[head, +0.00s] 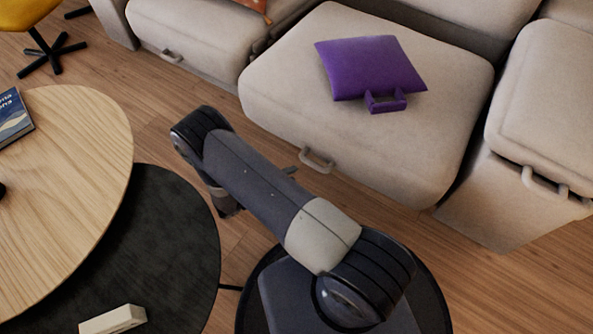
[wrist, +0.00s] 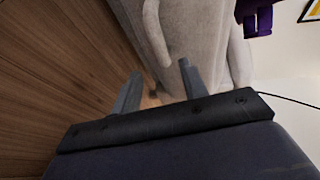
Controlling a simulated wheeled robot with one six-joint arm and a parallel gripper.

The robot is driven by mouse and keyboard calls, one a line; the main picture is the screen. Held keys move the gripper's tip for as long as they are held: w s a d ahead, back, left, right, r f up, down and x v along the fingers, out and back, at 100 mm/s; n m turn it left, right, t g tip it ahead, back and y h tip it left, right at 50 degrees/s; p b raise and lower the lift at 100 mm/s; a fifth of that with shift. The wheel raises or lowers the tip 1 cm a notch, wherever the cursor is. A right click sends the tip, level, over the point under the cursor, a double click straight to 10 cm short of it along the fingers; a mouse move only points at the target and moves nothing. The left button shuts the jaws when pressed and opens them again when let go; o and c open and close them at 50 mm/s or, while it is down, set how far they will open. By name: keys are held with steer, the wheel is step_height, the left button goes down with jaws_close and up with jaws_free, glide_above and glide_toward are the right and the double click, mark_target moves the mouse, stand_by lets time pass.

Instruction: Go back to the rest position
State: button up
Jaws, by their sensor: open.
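My gripper (wrist: 155,88) is open and empty in the wrist view, its two grey fingers apart. Between and beyond the fingers are the beige sofa front and the wood floor. In the head view my arm reaches from the bottom right toward the upper left, over the floor between the round table and the sofa. The gripper itself is mostly hidden behind the arm there.
A beige sofa (head: 275,85) with pull handles runs across the back, bearing a purple cushion (head: 365,65) with a handle. A round wooden table (head: 75,170) with a book (head: 12,118) stands left. A dark round table (head: 180,240) holds a whitish box (head: 112,320).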

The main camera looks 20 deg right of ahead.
mark_target(313, 165)
stand_by(0.3)
steer(key=b+x, duration=0.2)
steer(key=x, duration=0.8)
steer(key=shift+s+b, duration=0.1)
steer(key=shift+b, duration=0.3)
steer(key=shift+w+d, duration=0.2)
steer(key=shift+d, duration=0.2)
